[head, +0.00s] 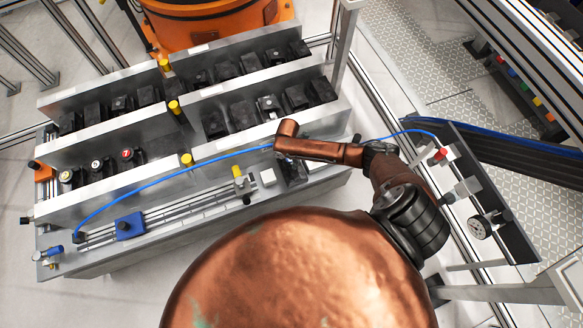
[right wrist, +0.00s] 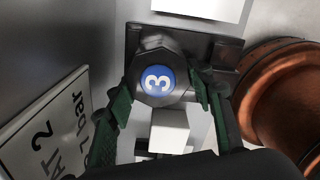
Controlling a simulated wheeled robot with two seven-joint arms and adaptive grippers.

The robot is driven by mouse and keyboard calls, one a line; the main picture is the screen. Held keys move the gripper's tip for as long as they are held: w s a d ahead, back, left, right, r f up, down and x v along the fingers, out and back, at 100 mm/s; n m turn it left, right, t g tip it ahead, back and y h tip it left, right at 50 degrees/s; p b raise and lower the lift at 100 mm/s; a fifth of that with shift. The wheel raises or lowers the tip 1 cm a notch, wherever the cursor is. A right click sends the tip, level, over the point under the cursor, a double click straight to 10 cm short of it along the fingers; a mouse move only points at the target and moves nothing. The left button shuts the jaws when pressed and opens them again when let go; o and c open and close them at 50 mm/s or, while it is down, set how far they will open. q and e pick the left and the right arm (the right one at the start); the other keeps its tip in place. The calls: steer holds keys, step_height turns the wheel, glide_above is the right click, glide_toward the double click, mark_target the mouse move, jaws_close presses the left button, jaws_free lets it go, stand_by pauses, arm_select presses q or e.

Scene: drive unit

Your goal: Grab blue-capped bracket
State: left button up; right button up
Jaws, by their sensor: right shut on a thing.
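The blue-capped bracket (right wrist: 158,80) is a dark part with a round blue cap marked with a white 3, seen in the right wrist view. My right gripper (right wrist: 160,97) has its green-padded fingers on both sides of it and is shut on it. In the head view my right gripper (head: 290,170) is at the front right of the metal fixture, largely hidden under my own copper-coloured wrist. The blue cap cannot be made out in the head view. My left gripper is not in view.
The stepped metal fixture (head: 110,190) holds several dark brackets in rows, with yellow knobs between. A blue hose (head: 150,178) arcs across its front. A blue block (head: 130,226) sits on the front rails. A white block (right wrist: 170,132) stands close to the bracket.

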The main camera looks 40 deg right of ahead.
jaws_close()
steer(key=shift+w+r, duration=0.1)
stand_by(0.3)
